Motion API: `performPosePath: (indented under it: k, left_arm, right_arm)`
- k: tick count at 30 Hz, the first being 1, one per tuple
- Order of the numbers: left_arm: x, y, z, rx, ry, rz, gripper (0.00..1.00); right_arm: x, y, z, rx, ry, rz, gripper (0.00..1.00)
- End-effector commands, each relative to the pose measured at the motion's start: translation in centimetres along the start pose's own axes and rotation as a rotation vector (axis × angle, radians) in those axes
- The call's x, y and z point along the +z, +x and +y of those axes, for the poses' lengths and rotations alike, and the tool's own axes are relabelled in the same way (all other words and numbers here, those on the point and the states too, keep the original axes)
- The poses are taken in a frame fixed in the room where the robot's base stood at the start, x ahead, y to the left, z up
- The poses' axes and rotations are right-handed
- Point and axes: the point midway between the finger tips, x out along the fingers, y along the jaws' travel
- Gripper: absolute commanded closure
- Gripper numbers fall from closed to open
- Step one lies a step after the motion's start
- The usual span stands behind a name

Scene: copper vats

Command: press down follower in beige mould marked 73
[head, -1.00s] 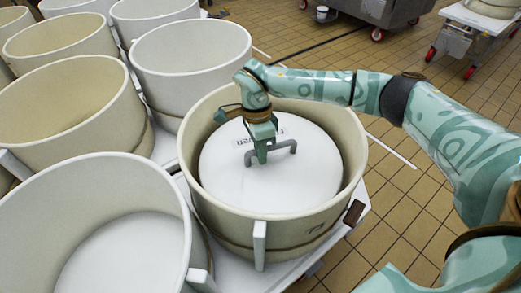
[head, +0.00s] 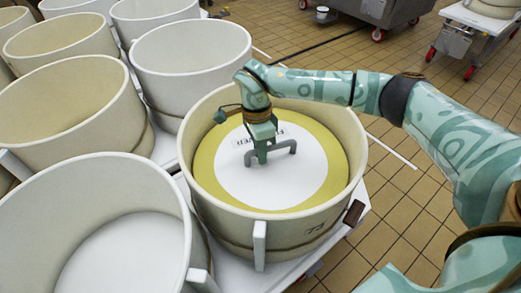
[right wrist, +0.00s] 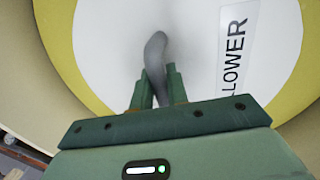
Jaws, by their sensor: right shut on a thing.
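The beige mould (head: 222,215) stands at the middle of the head view, with a marking that looks like 73 low on its outer wall. Inside it lies the round follower (head: 265,190), white in the middle with a yellow outer ring and a label reading FOLLOWER, partly hidden by my gripper. Its grey bar handle (head: 288,148) rises from the white part. My right gripper (head: 261,157) points down from above and is shut on the handle. The right wrist view shows the handle (right wrist: 154,52) between the fingers. My left gripper is not in view.
A white surface (head: 285,270) lies under the moulds. The tiled floor (head: 400,205) is open at the right. Wheeled carts (head: 470,40) stand at the back right.

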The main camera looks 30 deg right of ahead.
Motion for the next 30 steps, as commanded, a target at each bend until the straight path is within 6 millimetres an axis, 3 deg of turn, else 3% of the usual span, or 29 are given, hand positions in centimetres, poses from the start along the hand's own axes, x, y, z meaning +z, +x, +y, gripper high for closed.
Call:
performPosePath:
  k: [1, 17, 18, 20, 30]
  left_arm:
    - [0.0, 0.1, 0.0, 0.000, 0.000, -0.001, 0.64]
    - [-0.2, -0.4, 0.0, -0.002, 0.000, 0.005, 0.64]
    - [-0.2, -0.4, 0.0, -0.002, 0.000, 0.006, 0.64]
    - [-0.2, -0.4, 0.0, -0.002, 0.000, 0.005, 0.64]
    - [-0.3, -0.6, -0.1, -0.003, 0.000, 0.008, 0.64]
  right_arm:
    - [0.0, 0.8, 0.3, 0.014, -0.003, 0.007, 1.00]
    - [0.0, 0.5, 0.4, 0.014, -0.003, 0.007, 1.00]
    - [0.0, 0.4, 0.4, 0.014, -0.003, 0.007, 0.76]
    - [0.0, 0.4, 0.3, 0.013, -0.003, 0.006, 0.59]
    - [0.0, -0.4, 0.2, 0.005, -0.001, 0.003, 0.59]
